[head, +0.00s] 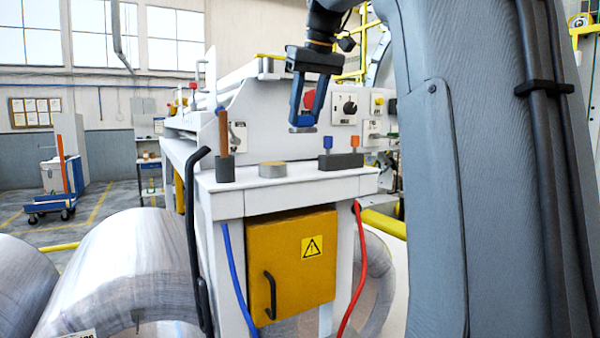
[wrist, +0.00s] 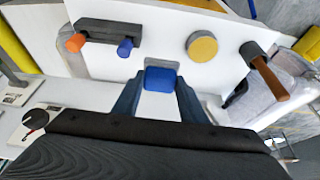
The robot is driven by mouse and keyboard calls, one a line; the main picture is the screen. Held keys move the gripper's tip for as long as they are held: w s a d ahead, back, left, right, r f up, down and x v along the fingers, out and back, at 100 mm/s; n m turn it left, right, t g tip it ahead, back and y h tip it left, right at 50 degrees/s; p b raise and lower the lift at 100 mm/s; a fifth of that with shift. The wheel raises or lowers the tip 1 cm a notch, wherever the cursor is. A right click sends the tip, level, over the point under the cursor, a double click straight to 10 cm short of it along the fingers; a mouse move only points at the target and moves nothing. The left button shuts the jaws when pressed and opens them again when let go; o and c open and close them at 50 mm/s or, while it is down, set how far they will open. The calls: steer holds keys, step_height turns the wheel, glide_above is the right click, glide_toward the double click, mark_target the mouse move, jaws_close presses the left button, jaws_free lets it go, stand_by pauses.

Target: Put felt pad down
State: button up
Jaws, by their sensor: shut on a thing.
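My gripper (head: 303,122) points down and hangs above the white tabletop. It is shut on a small pad with a blue part (wrist: 160,79), which I take to be the felt pad. In the head view a grey underside of the pad (head: 303,129) shows just below the blue fingertips. The pad is clear of the white tabletop (head: 300,183). In the wrist view the pad sits between the fingertips of my gripper (wrist: 160,88), with white surface around it.
On the tabletop stand a tan-topped grey disc (head: 272,169), a dark holder with a brown upright stick (head: 225,168), and a dark block (head: 340,161) with blue and orange tops. A control panel (head: 350,108) is behind. White surface is free between these items.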

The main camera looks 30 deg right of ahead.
mark_target(306, 127)
steer(key=shift+a, duration=0.1)
steer(key=shift+f, duration=0.15)
step_height(306, 127, down, 5)
steer(key=shift+s+r+p, duration=0.1)
steer(key=shift+p, duration=0.4)
steer(key=shift+f+p, duration=0.9)
steer(key=shift+f, duration=1.4)
steer(key=shift+f, duration=0.1)
steer(key=o, duration=1.1)
steer(key=shift+f+b, duration=0.1)
steer(key=shift+b, duration=0.3)
steer(key=b+v, duration=0.2)
steer(key=v, duration=0.6)
steer(key=shift+b, duration=0.4)
steer(key=shift+a+f, duration=0.1)
steer(key=shift+f, duration=0.05)
